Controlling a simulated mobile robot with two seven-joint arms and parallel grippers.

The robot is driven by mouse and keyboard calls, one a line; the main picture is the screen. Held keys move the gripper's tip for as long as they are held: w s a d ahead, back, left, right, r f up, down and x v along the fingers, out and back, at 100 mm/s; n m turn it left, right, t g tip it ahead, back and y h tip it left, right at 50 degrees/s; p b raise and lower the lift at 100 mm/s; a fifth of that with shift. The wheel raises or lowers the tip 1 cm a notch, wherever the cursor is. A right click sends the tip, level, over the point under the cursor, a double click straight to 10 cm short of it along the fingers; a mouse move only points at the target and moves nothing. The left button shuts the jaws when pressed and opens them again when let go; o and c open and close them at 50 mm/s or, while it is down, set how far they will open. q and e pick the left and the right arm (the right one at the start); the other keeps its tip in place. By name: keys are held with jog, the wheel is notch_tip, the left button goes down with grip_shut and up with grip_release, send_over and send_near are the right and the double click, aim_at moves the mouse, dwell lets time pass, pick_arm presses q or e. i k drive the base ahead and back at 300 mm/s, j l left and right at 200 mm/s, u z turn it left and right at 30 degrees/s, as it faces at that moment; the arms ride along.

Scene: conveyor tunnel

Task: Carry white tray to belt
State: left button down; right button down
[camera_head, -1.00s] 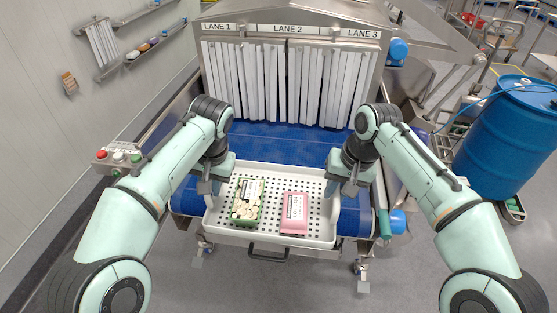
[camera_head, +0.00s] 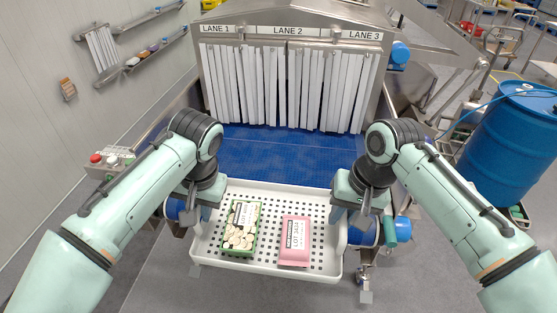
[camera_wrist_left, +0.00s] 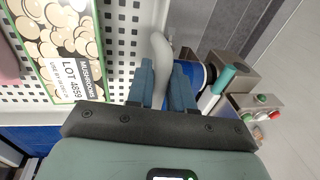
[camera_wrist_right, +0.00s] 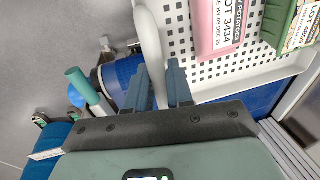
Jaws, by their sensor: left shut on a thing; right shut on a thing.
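The white tray (camera_head: 215,262) with a perforated floor is in front of the blue belt (camera_head: 270,150) in the head view, its far edge overlapping the belt's near edge. It looks roughly level. It holds a green mushroom pack (camera_head: 241,228) and a pink potato pack (camera_head: 295,240) side by side. My left gripper (camera_head: 204,211) is shut on the tray's left rim; the left wrist view shows its fingers (camera_wrist_left: 162,85) around a pale handle bar. My right gripper (camera_head: 341,213) is shut on the right rim, its fingers (camera_wrist_right: 158,88) around the matching bar. The tray's underside is hidden.
White strip curtains (camera_head: 285,88) hang at the tunnel mouth under the LANE 1 to 3 labels (camera_head: 288,31). A control box (camera_head: 110,160) stands left of the belt. A blue barrel (camera_head: 510,140) stands at the right. The belt before the curtains is clear.

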aim_at(278, 161)
jog(key=i, duration=0.95)
